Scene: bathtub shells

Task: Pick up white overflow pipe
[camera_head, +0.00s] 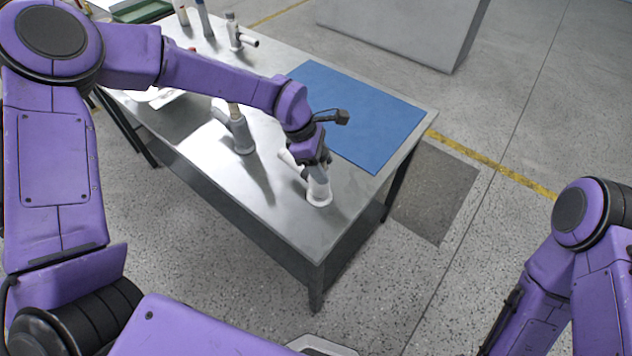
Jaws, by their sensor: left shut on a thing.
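The white overflow pipe (319,190) stands on the metal table near its front right corner, with a short side branch pointing up to the left. My left gripper (320,166) is above it, pointing down, and is shut on its upper part. The fingers and wrist hide the top of the pipe. The base of the pipe appears to be at the table top; I cannot tell whether it touches. My right arm is at the right edge, and its gripper is not in view.
A blue mat (375,112) covers the table's right part. A grey pipe fitting (241,134) stands left of my gripper. Another fitting (235,36) and bottles (204,18) stand at the far left end. The metal table (285,215) has a bare front strip.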

